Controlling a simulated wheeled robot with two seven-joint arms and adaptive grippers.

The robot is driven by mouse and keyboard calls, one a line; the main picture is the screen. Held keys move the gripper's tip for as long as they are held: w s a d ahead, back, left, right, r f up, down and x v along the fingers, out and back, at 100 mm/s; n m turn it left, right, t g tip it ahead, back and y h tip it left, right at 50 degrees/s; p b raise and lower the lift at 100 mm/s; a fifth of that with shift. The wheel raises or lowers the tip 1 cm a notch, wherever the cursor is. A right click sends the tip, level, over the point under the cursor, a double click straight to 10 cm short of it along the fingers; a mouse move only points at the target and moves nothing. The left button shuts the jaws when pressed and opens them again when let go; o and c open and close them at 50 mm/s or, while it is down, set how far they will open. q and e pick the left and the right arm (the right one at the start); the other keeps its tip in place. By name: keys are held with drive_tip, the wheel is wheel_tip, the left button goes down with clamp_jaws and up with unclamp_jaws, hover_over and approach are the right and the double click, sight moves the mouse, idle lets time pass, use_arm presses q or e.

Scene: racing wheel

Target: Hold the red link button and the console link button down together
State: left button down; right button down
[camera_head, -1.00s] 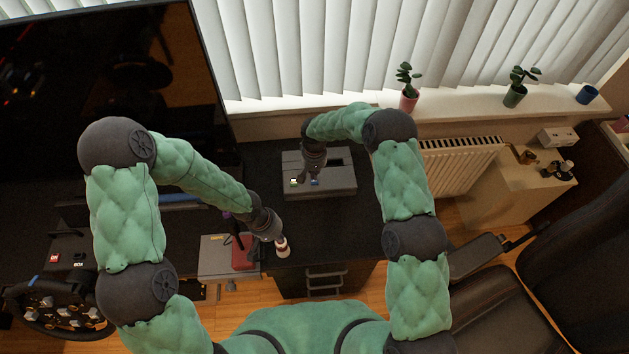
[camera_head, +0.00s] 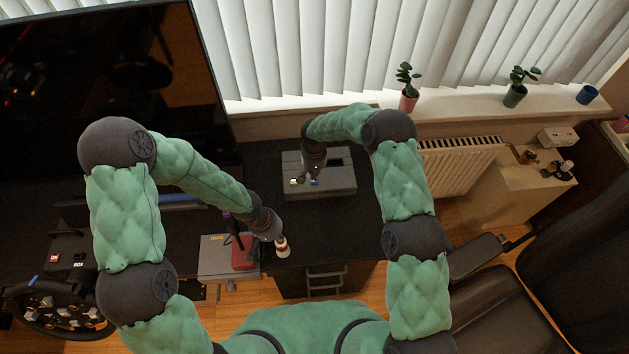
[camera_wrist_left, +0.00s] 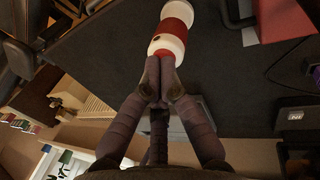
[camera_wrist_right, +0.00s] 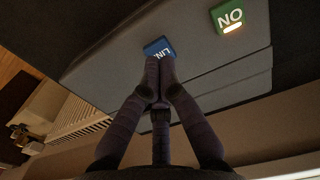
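A grey console (camera_head: 335,190) stands on the desk below the window. It carries a blue link button (camera_wrist_right: 159,48), partly lettered "LIN" in the right wrist view, and a lit green ON button (camera_wrist_right: 229,17). My right gripper (camera_wrist_right: 160,82) is shut with its tips at the near edge of the blue button; whether they press it I cannot tell. My left gripper (camera_wrist_left: 161,85) is shut with its tips at the red end of a red-and-white round piece (camera_wrist_left: 168,42), which may be the red link button. Contact there is unclear. The piece also shows in the head view (camera_head: 282,250).
A steering wheel (camera_head: 55,310) and a dark monitor (camera_head: 100,75) are at left. An office chair (camera_head: 500,310) is at right. Plants line the windowsill (camera_head: 460,104).

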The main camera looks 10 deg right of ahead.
drive_tip(key=shift+f, duration=1.05)
idle(1.5)
